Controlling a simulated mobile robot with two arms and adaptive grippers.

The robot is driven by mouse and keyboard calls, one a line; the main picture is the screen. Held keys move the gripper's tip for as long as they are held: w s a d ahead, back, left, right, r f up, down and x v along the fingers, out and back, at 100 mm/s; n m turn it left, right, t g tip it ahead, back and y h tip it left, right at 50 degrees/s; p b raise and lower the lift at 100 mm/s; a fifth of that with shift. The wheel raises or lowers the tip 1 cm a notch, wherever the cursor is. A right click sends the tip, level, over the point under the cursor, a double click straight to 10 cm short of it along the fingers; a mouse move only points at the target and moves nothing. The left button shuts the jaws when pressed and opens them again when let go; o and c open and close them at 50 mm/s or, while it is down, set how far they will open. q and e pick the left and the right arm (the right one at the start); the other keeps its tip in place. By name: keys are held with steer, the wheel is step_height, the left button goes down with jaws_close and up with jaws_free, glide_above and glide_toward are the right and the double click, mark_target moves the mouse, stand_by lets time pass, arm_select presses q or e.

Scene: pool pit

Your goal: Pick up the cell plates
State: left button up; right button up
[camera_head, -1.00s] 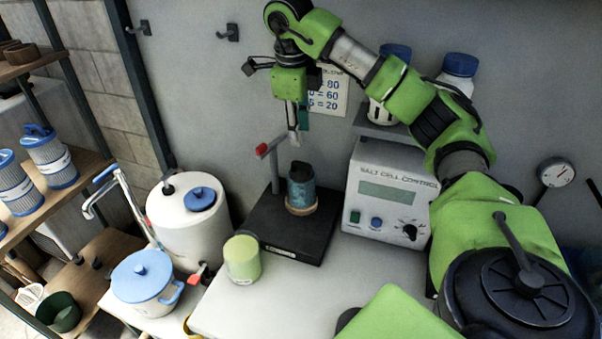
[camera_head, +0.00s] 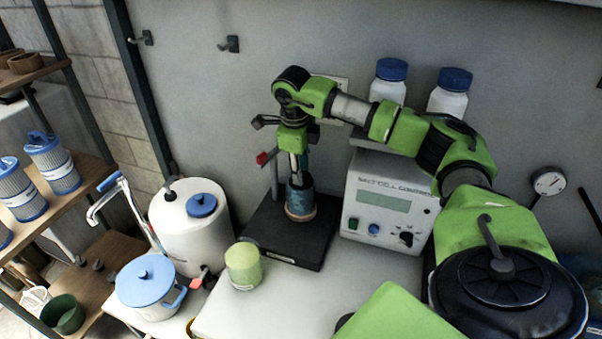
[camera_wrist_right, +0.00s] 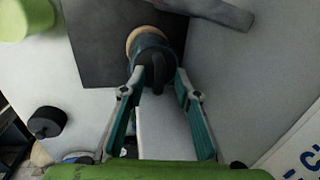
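The cell plates (camera_head: 301,203) appear to be the teal, dark-topped cylinder standing upright on a tan ring on a black stand. They also show in the right wrist view (camera_wrist_right: 148,42), with a dark handle-like top. My right gripper (camera_head: 299,178) is directly above them, pointing down. In the right wrist view its two teal-padded fingers (camera_wrist_right: 158,80) are spread, one on each side of the dark top. I cannot tell whether they touch it. My left gripper is not in view.
The black stand (camera_head: 262,232) has an upright post beside the cell plates. A white control box (camera_head: 385,205) stands close to the right. A pale green cylinder (camera_head: 242,265) and a white pot with blue lid (camera_head: 149,280) are to the left. Bare counter (camera_head: 290,305) lies in front.

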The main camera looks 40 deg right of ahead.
jaws_close()
steer(key=shift+r, duration=0.1)
steer(key=shift+r, duration=0.1)
steer(key=shift+w+r+b, duration=0.1)
steer(key=shift+r+b, duration=0.35)
steer(key=shift+r, duration=0.2)
step_height(320, 180, up, 11)
steer(key=b, duration=0.2)
steer(key=s+a, duration=0.4)
steer(key=a, duration=0.4)
steer(key=s+a+b, duration=0.1)
steer(key=s+a, duration=0.3)
steer(key=a, duration=0.4)
steer(key=shift+s+f, duration=0.25)
